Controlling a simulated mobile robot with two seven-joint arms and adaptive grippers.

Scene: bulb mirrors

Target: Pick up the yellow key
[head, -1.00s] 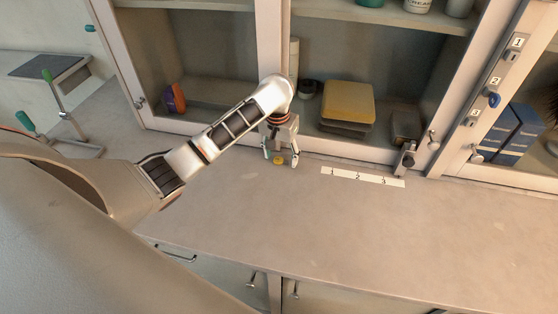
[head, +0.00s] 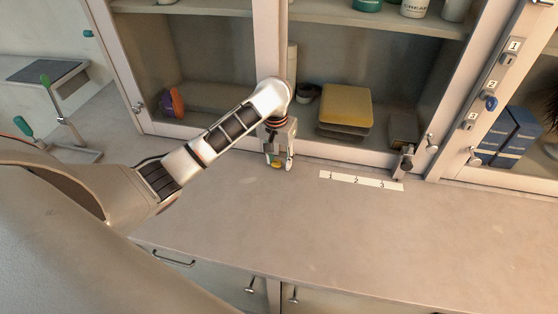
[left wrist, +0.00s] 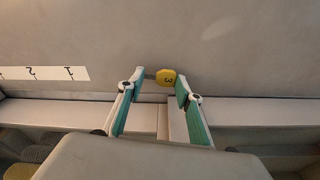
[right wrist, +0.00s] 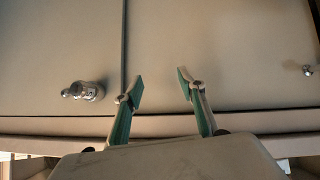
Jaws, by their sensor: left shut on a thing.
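The yellow key (head: 276,165) is at the counter's back edge, below the cabinet. In the left wrist view its round yellow head (left wrist: 166,78) shows a 3, and a short grey shaft points left. My left gripper (head: 279,163) points down at it and is shut on the key, which sits between its fingertips (left wrist: 160,82). I cannot tell whether the key touches the counter. My right gripper (right wrist: 160,86) is open and empty, in front of pale cabinet doors in the right wrist view. It is not seen in the head view.
A white strip numbered 1, 2, 3 (head: 361,181) lies right of the left gripper. A rack with numbered hooks (head: 493,85) and a blue key (head: 491,103) is at upper right. The cabinet (head: 230,60) stands behind. The counter's front (head: 330,235) is clear.

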